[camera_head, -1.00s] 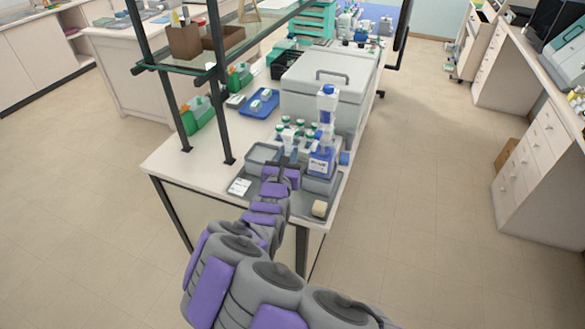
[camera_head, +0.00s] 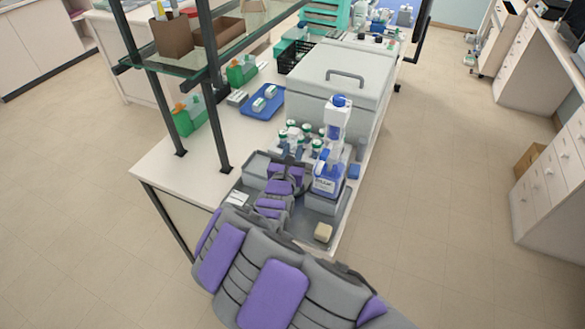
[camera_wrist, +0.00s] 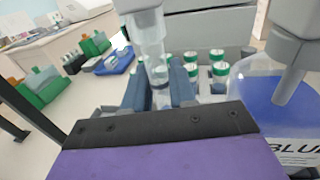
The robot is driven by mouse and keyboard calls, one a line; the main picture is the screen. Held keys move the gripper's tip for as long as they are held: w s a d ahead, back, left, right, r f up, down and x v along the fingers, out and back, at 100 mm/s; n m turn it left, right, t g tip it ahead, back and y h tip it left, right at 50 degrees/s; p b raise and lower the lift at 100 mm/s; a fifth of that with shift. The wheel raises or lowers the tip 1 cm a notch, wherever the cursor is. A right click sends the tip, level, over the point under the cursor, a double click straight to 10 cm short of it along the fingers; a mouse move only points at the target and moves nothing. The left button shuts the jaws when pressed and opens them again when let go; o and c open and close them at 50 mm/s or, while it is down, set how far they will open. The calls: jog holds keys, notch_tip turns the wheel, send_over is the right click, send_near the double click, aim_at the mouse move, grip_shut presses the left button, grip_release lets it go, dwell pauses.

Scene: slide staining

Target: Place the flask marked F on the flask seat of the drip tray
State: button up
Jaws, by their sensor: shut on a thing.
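My gripper (camera_wrist: 160,92) shows in the wrist view as two blue-grey fingers closed on a clear, narrow glass piece (camera_wrist: 151,38), apparently the flask's neck. A pale grey part is above it at the frame's top edge. No letter F is readable, and the flask's lower part is hidden. In the head view my gripper (camera_head: 287,160) is over the bench between a grey bin and the blue bottle; the flask cannot be made out there. The grey drip tray (camera_head: 343,222) lies at the bench's near end. I cannot make out its flask seat.
A bottle of blue liquid (camera_head: 328,182) with a tall white and blue top stands close right of my gripper, also in the wrist view (camera_wrist: 262,95). Several green-capped vials (camera_wrist: 218,70) stand ahead. A sponge (camera_head: 323,232), white slides (camera_head: 237,198) and a large grey box (camera_head: 335,85) are nearby.

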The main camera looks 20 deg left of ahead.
jog(key=shift+a+f+b, duration=0.1)
jog(key=shift+f+b, duration=0.4)
jog(key=shift+f, duration=2.1)
jog(key=shift+f, duration=0.25)
jog(key=o, duration=0.8)
jog(key=shift+s+r, duration=0.2)
jog(key=shift+r, duration=0.15)
jog(key=s+d+p, duration=0.1)
jog(key=s+p, duration=0.1)
jog(key=s, duration=0.9)
jog(key=shift+s+d, duration=0.25)
jog(key=shift+s, duration=0.05)
